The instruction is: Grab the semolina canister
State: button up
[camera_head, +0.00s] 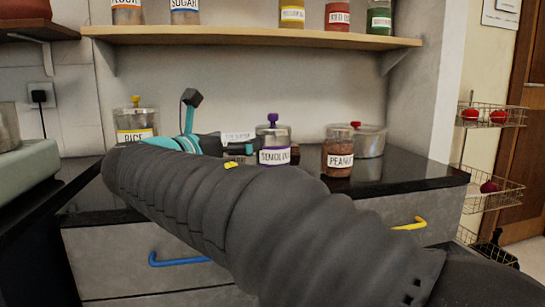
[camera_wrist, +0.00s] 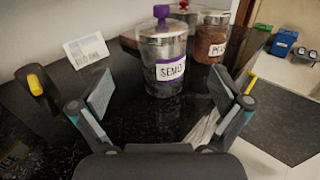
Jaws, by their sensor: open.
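The semolina canister (camera_head: 273,140) is a clear jar with a purple knob and a white label on a purple band. It stands upright on the dark counter (camera_head: 400,178) between the rice jar and the peanut jar. The wrist view shows the canister (camera_wrist: 163,60) ahead of my gripper (camera_wrist: 160,98), roughly centred between the two spread fingers and beyond them. My gripper is open and empty. In the head view my dark arm crosses the picture and hides the canister's lower part, and my gripper is only partly visible to the left of it.
The peanut jar (camera_head: 338,155) stands close on the right, with a metal pot (camera_head: 370,140) behind it. The rice jar (camera_head: 135,122) is at the left. A white card (camera_wrist: 86,50) stands behind, left of the canister. A shelf (camera_head: 250,38) with jars hangs above.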

aim_at(273, 130)
jog(key=b+x, duration=0.1)
jog(key=x, duration=1.2)
jog(key=shift+d, duration=0.25)
jog(key=shift+r, duration=0.15)
jog(key=c, duration=1.5)
